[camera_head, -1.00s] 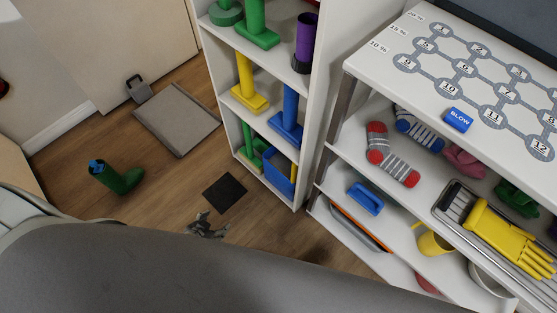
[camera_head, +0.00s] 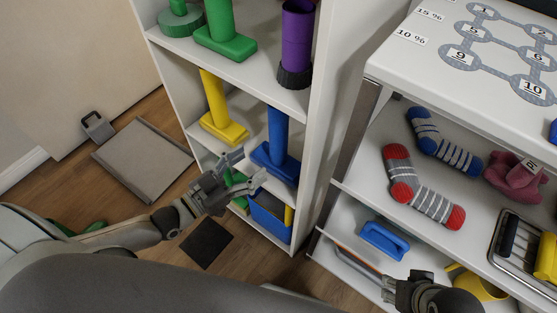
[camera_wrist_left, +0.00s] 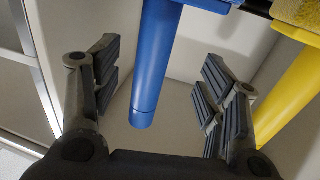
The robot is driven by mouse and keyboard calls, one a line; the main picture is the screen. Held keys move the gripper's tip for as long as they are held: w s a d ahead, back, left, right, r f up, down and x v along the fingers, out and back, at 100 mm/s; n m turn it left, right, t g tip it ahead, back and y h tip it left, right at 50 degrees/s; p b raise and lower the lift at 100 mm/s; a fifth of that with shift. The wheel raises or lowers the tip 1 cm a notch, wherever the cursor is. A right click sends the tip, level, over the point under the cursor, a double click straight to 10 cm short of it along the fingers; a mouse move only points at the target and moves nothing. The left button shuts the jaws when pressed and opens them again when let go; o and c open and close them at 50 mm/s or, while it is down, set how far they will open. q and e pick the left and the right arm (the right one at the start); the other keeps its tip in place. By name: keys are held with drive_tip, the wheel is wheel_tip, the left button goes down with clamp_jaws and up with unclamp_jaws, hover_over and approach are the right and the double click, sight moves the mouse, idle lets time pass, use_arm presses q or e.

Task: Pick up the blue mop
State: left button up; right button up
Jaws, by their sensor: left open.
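The blue mop (camera_head: 278,138) stands upright on the middle shelf of the white shelf unit, with its wide blue base at the bottom. My left gripper (camera_head: 247,168) is open in front of that shelf, to the left of the mop's base in the head view. In the left wrist view the mop's blue handle (camera_wrist_left: 156,65) shows between the spread fingers of the left gripper (camera_wrist_left: 160,88), with no finger touching it. My right gripper (camera_head: 388,286) shows at the bottom right of the head view, and its jaw state is unclear.
A yellow mop-like piece (camera_head: 217,108) stands just left of the blue mop on the same shelf. A purple cylinder (camera_head: 297,40) and green pieces (camera_head: 224,38) are on the shelf above. A blue bin (camera_head: 268,218) sits below. The right-hand rack holds socks (camera_head: 425,188).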

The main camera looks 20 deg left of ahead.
sight(271, 150)
use_arm(q)
drive_tip(key=x, duration=0.4)
drive_tip(key=shift+w+d, duration=0.1)
drive_tip(key=shift+w, duration=0.1)
drive_tip(key=shift+d+r+b+x, duration=0.15)
drive_tip(key=shift+b+x, duration=0.2)
drive_tip(key=shift+x, duration=1)
drive_tip(key=shift+d+r+b+x, duration=0.15)
drive_tip(key=shift+b+x, duration=0.15)
drive_tip(key=shift+x, duration=1)
drive_tip(key=shift+s, duration=0.15)
clamp_jaws()
